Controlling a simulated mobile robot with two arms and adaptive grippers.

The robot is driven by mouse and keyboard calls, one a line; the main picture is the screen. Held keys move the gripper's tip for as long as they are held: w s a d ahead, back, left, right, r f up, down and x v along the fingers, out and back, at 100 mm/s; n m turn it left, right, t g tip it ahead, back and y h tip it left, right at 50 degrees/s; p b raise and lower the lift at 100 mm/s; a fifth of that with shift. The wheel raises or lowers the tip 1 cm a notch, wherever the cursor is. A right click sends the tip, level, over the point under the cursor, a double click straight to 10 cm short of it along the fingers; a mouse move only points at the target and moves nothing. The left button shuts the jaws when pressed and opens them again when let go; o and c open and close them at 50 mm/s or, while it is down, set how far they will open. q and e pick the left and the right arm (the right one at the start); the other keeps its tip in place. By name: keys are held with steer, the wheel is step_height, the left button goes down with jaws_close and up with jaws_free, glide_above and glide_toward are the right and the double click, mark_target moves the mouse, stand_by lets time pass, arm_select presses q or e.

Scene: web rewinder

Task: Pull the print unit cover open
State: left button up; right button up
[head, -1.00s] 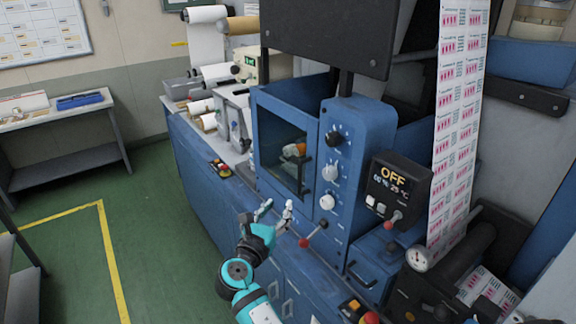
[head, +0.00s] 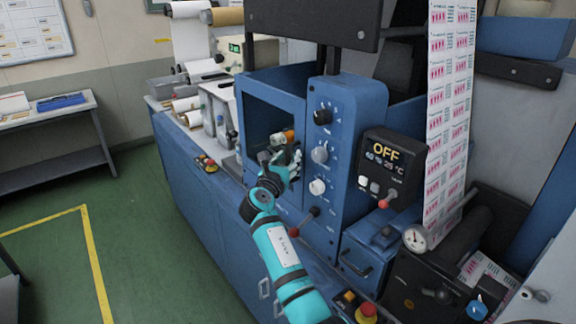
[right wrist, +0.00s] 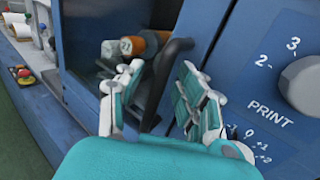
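The print unit cover (head: 272,94) is a blue-framed window on the front of the blue machine, and it looks closed. Its frame also shows in the right wrist view (right wrist: 108,18). A black bar handle (right wrist: 166,76) stands out at the cover's right side. My right gripper (head: 284,160) is at the lower right of the cover. In the right wrist view my right gripper (right wrist: 155,98) is open, with one finger on each side of the handle. I see no clear grip on it. The gripper hides the handle in the head view. My left gripper is not in view.
A knob panel (head: 341,125) stands just right of the cover. A red-knobbed lever (head: 304,224) juts out below it. An OFF display box (head: 390,165) is farther right. Orange-ended rollers (right wrist: 132,46) show behind the window. The green floor at left is clear.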

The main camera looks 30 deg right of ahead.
steer(key=shift+w+d, duration=0.1)
steer(key=shift+d, duration=0.1)
jaws_close()
stand_by(0.6)
